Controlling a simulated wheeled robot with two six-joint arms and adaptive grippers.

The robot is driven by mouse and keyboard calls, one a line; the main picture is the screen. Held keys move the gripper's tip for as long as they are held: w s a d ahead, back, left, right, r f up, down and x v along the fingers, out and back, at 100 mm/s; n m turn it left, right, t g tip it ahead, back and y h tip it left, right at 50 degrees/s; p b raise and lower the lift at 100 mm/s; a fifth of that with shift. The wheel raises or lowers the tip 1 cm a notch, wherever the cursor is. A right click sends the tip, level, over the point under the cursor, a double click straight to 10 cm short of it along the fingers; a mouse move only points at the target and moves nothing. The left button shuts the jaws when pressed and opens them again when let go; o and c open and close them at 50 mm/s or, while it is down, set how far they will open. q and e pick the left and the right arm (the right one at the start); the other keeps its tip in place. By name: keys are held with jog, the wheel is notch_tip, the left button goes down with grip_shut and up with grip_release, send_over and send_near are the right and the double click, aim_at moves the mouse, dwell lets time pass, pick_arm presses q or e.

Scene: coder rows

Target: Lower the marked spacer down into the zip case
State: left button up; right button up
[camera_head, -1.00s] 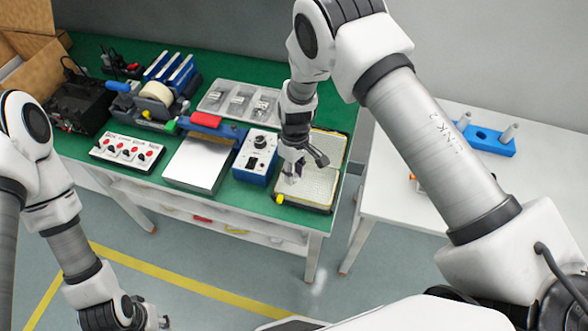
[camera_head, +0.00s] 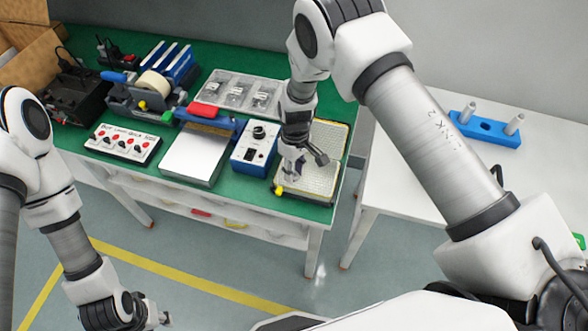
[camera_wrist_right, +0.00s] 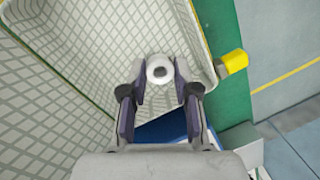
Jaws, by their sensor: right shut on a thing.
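My right gripper (camera_wrist_right: 160,78) is shut on the spacer (camera_wrist_right: 159,66), a pale ring with a dark central hole, seen end-on between the fingertips in the wrist view. The open zip case (camera_wrist_right: 60,110) has a pale grid lining and a yellow zip pull (camera_wrist_right: 233,62). In the head view the right gripper (camera_head: 291,170) hangs over the front part of the case (camera_head: 312,182). I cannot tell the spacer's exact height over the lining. Any mark on it is too small to read. My left gripper (camera_head: 160,318) is low at the left, away from the table; its jaw opening is unclear.
A blue-fronted control box (camera_head: 250,150) stands close left of the case, beside a silver plate (camera_head: 193,155). A clear compartment tray (camera_head: 240,92) lies behind. The green table edge is just in front. A white table (camera_head: 400,190) with a blue peg block (camera_head: 487,128) is at right.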

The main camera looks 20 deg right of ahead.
jog(key=shift+f, duration=0.2)
jog(key=o, duration=1)
jog(key=shift+c, duration=0.2)
notch_tip(320, 180, up, 12)
jog(key=w, duration=0.1)
jog(key=shift+w+d, duration=0.4)
jog(key=shift+f, duration=0.1)
jog(key=shift+p, duration=0.4)
